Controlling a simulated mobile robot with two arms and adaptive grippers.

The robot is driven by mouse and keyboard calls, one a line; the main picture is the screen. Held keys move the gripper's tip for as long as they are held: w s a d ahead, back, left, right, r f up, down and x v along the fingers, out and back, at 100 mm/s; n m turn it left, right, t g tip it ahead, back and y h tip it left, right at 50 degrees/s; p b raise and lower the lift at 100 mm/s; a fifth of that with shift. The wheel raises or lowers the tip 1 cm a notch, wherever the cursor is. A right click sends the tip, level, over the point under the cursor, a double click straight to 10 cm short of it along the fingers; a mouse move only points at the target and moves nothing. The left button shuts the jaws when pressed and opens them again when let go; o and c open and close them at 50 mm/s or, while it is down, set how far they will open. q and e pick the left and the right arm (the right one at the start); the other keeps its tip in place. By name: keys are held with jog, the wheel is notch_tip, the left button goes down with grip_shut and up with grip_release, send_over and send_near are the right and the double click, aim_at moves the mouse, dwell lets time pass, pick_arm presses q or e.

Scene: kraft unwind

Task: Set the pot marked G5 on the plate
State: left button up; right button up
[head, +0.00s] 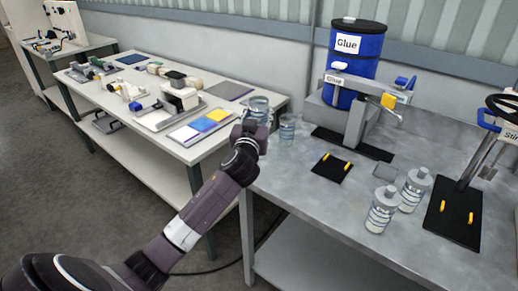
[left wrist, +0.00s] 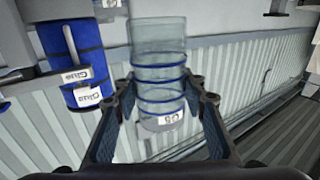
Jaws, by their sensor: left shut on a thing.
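The pot marked G5 (left wrist: 160,75) is a clear jar with blue bands and a small white label; it also shows in the head view (head: 259,104). My left gripper (left wrist: 158,108) is shut on it, with one finger on each side; in the head view this gripper (head: 257,122) is near the grey table's left back corner. Another black plate (head: 453,212) with yellow marks lies under the stirring stand at right. I cannot tell which plate is meant. My right gripper is not in view.
Another clear banded jar (head: 287,128) stands just right of the held pot. Two capped jars (head: 382,209) (head: 416,188) stand between the black plates. The glue dispenser (head: 355,120) and blue glue drum (head: 350,62) rise behind. The grey table's (head: 300,195) front left is clear.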

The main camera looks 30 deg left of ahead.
pick_arm(q)
jog(key=shift+f+b, duration=0.65)
jog(key=shift+f, duration=5.6)
jog(key=shift+f, duration=0.15)
jog(key=o, duration=1.2)
